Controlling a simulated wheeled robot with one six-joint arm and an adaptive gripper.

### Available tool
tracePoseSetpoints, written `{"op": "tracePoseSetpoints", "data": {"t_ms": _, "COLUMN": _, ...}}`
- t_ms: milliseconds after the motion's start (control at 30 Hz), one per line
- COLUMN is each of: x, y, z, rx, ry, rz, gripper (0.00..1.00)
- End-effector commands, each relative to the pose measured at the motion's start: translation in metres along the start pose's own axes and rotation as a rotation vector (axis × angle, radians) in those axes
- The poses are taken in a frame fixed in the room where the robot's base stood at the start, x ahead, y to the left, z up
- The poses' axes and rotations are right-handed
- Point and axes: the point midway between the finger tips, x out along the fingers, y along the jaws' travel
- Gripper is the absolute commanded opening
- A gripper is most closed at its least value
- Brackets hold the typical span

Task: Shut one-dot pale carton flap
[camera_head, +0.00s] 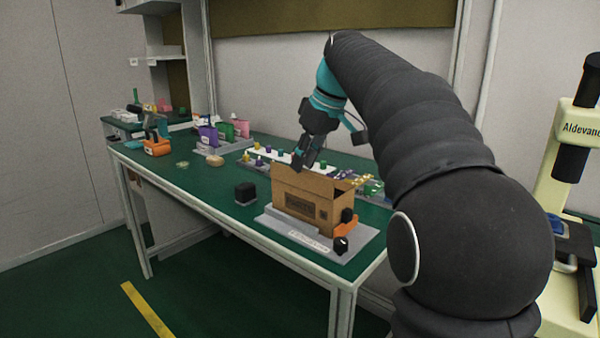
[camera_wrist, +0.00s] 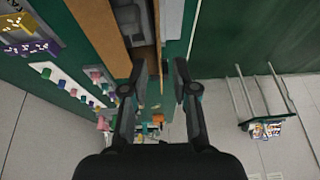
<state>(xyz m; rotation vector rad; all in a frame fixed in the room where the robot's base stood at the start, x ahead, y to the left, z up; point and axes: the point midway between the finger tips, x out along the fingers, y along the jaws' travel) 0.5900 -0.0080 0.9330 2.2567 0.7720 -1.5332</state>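A tan cardboard carton (camera_head: 300,207) stands on a grey plate (camera_head: 364,235) near the front right of the green bench. Its top is open, and a long flap (camera_head: 318,181) stands up along the far side. In the wrist view a wide brown flap (camera_wrist: 101,32) lies left of the carton's dark opening (camera_wrist: 141,30). I cannot make out a dot mark. My gripper (camera_head: 304,162) is above the carton's left end. Whether a finger touches the carton is unclear.
A black block (camera_head: 245,193) stands left of the carton, and a black knob (camera_head: 341,245) sits at the plate's front. A white rack with coloured pegs (camera_head: 282,165) lies behind. A pale microscope (camera_head: 556,150) stands at right. The bench's front left is mostly clear.

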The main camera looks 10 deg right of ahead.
Motion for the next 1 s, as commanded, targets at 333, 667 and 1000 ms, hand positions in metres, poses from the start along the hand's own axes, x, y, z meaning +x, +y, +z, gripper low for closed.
{"op": "tracePoseSetpoints", "data": {"t_ms": 333, "x": 0.034, "y": 0.000, "z": 0.000, "rx": 0.000, "ry": -0.001, "rz": 0.000, "gripper": 0.28}}
{"op": "tracePoseSetpoints", "data": {"t_ms": 667, "x": 0.035, "y": 0.000, "z": 0.000, "rx": 0.000, "ry": 0.000, "rz": 0.000, "gripper": 0.21}}
{"op": "tracePoseSetpoints", "data": {"t_ms": 1000, "x": 0.035, "y": 0.000, "z": 0.000, "rx": 0.001, "ry": 0.000, "rz": -0.001, "gripper": 0.00}}
